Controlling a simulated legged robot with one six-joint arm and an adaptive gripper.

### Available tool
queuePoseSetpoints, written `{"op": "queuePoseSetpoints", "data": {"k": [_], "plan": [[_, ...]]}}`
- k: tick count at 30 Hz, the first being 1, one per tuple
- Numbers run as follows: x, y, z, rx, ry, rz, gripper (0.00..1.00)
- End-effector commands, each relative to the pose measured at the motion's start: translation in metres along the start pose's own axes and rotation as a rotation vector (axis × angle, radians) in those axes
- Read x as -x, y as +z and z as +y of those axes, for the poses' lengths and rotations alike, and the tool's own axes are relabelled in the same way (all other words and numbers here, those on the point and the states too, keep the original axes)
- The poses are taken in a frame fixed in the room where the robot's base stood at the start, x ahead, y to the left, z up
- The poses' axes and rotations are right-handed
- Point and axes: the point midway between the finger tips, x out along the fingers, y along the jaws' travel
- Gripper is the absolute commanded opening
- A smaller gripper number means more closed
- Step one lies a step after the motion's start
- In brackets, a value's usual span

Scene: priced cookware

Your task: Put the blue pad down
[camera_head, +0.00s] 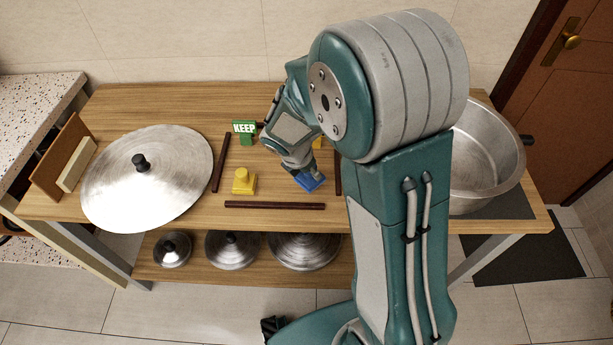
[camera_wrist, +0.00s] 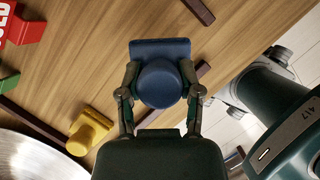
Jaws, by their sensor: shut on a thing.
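The blue pad (camera_head: 311,183) has a square base and a round knob. In the wrist view the blue pad (camera_wrist: 160,48) sits between the two fingers of my gripper (camera_wrist: 161,92), which are shut on its knob. In the head view my gripper (camera_head: 303,168) points down over the wooden table, right of the yellow pad. The blue pad is at or just above the tabletop inside the dark strips; I cannot tell whether it touches. My arm hides part of that area.
A yellow pad (camera_head: 243,182), a green KEEP block (camera_head: 244,131) and dark strips (camera_head: 275,205) are on the table (camera_head: 300,220). A red block (camera_wrist: 24,27) shows in the wrist view. A large lid (camera_head: 150,185) lies left; a pot (camera_head: 485,160) stands right.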

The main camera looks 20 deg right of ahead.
Motion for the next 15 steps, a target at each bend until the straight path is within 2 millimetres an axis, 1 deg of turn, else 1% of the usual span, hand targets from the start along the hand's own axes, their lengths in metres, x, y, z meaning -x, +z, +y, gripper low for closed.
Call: {"op": "queuePoseSetpoints", "data": {"k": [1, 5, 7, 9, 11, 15], "plan": [[-0.005, -0.001, 0.004, 0.001, -0.001, 0.0, 0.0], [-0.011, -0.004, 0.01, 0.001, 0.0, 0.0, 0.0], [-0.018, -0.005, 0.015, 0.001, 0.001, 0.0, 0.0], [-0.029, -0.01, 0.014, 0.002, -0.003, 0.0, 0.0], [-0.037, -0.013, 0.014, 0.001, -0.002, 0.0, 0.0], [-0.043, -0.016, 0.013, 0.0, 0.001, 0.0, 0.0]]}}
